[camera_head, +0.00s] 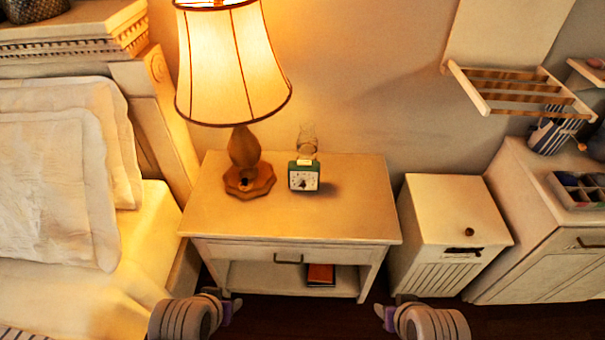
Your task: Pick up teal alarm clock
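The teal alarm clock (304,176) stands upright on the nightstand (345,215), with its white face toward me. A clear glass object stands just behind it, partly hidden by it. My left gripper (228,308) is at the bottom of the head view, below and left of the clock, in front of the nightstand. My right gripper (387,315) is at the bottom, below and right of the clock. Both are well apart from the clock. Their fingers are small and mostly hidden by my wrists, so their opening is unclear.
A lit table lamp (246,165) stands close to the clock's left. A bed with pillows (50,180) is at the left. A white hamper (455,225) stands right of the nightstand, with a cabinet beyond it. The nightstand top is clear right of the clock. A book (321,274) lies on the lower shelf.

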